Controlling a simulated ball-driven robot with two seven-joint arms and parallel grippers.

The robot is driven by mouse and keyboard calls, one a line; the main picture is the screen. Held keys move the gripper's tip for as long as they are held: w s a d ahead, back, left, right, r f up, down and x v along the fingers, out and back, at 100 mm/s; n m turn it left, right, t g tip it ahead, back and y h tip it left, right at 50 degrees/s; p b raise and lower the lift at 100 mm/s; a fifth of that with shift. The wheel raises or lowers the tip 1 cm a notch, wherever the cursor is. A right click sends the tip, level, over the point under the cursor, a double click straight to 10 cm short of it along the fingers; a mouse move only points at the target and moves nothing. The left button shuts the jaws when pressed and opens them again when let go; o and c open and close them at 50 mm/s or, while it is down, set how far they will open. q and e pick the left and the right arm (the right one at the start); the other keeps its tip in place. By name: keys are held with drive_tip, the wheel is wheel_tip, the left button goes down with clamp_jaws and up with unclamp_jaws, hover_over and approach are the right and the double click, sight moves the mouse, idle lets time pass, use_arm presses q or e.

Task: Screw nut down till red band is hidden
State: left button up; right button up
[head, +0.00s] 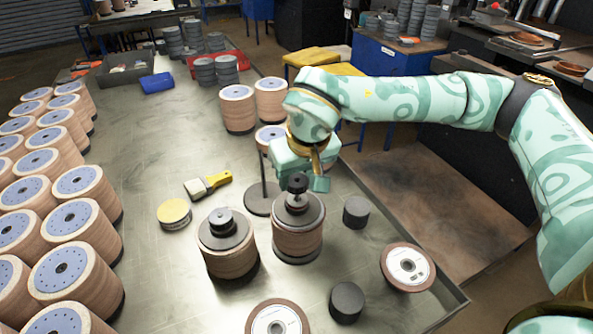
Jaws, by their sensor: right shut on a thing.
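A stack of brown flap discs (298,238) stands upright on the metal bench, with a dark plate on top. A dark knob-like nut (297,184) sits above the plate at the middle of this stack. My right gripper (301,179) comes down from behind and is shut on the nut; its fingers partly hide the contact. I cannot make out a red band in this view. A second disc stack (229,260) stands to the left with a grey nut (221,216) on its plate. My left gripper is not in view.
A brush (208,185), a yellow-topped disc pile (174,214) and a dark post stand (263,198) are nearby. Dark cylinders (347,301) and loose discs (407,266) lie right and in front. Many disc stacks (75,267) fill the left side. The bench's middle left is clear.

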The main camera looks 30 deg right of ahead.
drive_tip(key=shift+f, duration=0.25)
drive_tip(key=shift+s+r, duration=0.1)
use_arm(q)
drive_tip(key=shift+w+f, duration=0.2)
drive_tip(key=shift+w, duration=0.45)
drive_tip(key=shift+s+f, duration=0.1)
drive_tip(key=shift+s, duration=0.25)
use_arm(e)
drive_tip(key=shift+f, duration=0.25)
use_arm(q)
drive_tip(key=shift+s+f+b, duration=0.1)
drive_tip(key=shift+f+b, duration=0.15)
drive_tip(key=shift+b, duration=0.1)
use_arm(e)
drive_tip(key=shift+f, duration=0.95)
drive_tip(key=o, duration=1.1)
drive_tip(key=shift+c, duration=0.2)
drive_tip(key=shift+r, duration=0.1)
